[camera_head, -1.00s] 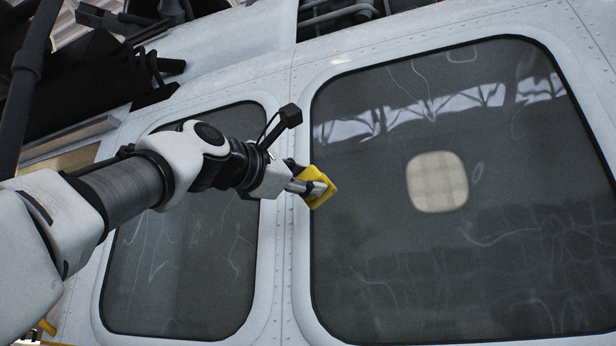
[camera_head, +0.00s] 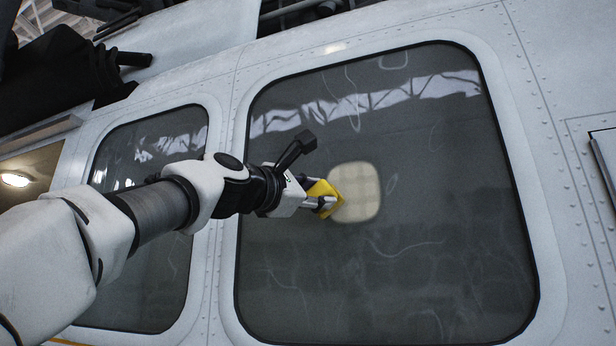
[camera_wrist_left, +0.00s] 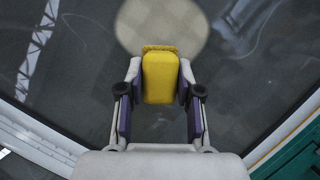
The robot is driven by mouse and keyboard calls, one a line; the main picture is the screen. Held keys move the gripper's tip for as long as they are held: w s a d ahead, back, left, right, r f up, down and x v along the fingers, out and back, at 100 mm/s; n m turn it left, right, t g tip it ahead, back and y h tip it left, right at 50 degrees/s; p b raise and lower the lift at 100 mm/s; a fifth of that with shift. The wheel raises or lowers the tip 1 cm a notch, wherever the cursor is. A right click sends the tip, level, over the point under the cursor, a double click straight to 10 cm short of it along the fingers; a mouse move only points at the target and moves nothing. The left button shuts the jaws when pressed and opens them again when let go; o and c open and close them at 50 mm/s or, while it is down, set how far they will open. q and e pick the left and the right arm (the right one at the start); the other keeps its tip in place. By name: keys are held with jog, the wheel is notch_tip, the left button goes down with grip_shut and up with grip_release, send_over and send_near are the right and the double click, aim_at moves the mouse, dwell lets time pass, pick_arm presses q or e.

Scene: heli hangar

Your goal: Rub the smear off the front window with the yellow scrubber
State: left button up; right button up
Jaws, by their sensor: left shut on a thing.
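My left gripper (camera_head: 318,203) is shut on the yellow scrubber (camera_head: 326,196). In the head view the scrubber overlaps the left edge of the pale, rounded smear (camera_head: 360,192) on the large front window (camera_head: 400,270). In the left wrist view the scrubber (camera_wrist_left: 160,78) sits between the two fingers, and the smear (camera_wrist_left: 163,22) lies just beyond its far end. I cannot tell whether the scrubber touches the glass. My right gripper is not in view.
A smaller window (camera_head: 150,270) is to the left, partly behind my left arm. A riveted white frame (camera_head: 222,200) separates the two windows. Dark machinery (camera_head: 60,75) stands at the upper left. The glass right of the smear is unobstructed.

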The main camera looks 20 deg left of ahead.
pick_arm(q)
jog(key=shift+w, duration=0.15)
jog(key=shift+a+f, duration=0.1)
jog(key=shift+a, duration=0.8)
jog(key=shift+d, duration=0.6)
jog(key=shift+w+a, duration=0.3)
jog(key=shift+a, duration=0.05)
jog(key=shift+w+d+p, duration=0.2)
jog(key=shift+w+p, duration=0.1)
jog(key=shift+p, duration=0.05)
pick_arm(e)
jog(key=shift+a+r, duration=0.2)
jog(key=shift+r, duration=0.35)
pick_arm(q)
jog(key=shift+w+a, duration=0.1)
jog(key=shift+w, duration=0.2)
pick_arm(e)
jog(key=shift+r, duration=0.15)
